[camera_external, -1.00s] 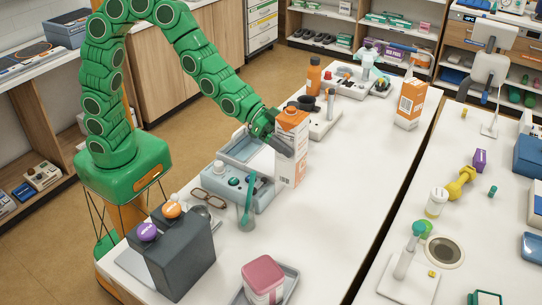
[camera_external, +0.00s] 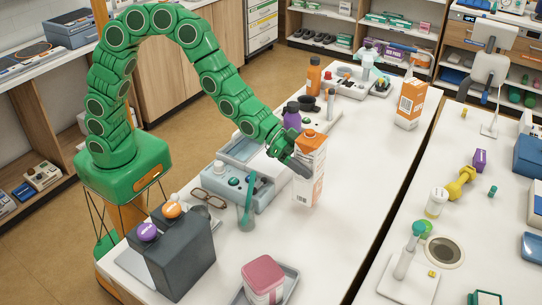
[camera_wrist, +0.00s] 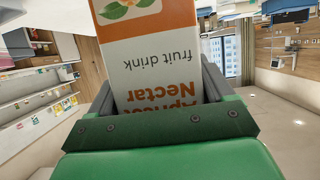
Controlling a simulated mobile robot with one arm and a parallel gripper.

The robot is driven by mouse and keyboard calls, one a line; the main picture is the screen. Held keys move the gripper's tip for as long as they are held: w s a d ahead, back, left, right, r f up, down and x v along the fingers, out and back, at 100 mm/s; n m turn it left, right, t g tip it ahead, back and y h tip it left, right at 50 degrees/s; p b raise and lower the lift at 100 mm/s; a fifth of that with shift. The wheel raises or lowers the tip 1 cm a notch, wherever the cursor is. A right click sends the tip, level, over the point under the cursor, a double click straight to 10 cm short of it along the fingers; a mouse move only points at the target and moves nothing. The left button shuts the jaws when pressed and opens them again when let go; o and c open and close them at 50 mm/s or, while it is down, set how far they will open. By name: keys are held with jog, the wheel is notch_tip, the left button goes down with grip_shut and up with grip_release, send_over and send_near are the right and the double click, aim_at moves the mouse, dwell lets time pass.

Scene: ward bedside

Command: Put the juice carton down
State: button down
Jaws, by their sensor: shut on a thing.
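The juice carton (camera_external: 311,160) is white and orange with an orange cap. My gripper (camera_external: 302,165) is shut on it, and the carton is nearly upright over the white table (camera_external: 350,170). I cannot tell whether its base touches the tabletop. In the wrist view the carton (camera_wrist: 150,55) sits between the two grey fingers of my gripper (camera_wrist: 152,92), its "Apricot Nectar fruit drink" label upside down. Another orange and white carton (camera_external: 410,104) stands at the far right of the same table.
A purple bottle (camera_external: 291,117) and an orange bottle (camera_external: 314,77) stand behind the held carton. A pink-topped box (camera_external: 263,277) is in front. Tabletop to the right is clear.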

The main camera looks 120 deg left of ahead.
aim_at(320, 179)
jog(key=shift+w+f, duration=0.25)
jog(key=shift+f, duration=1.55)
grip_release()
jog(key=shift+f, duration=0.1)
jog(key=v, duration=1.2)
jog(key=shift+s, duration=0.1)
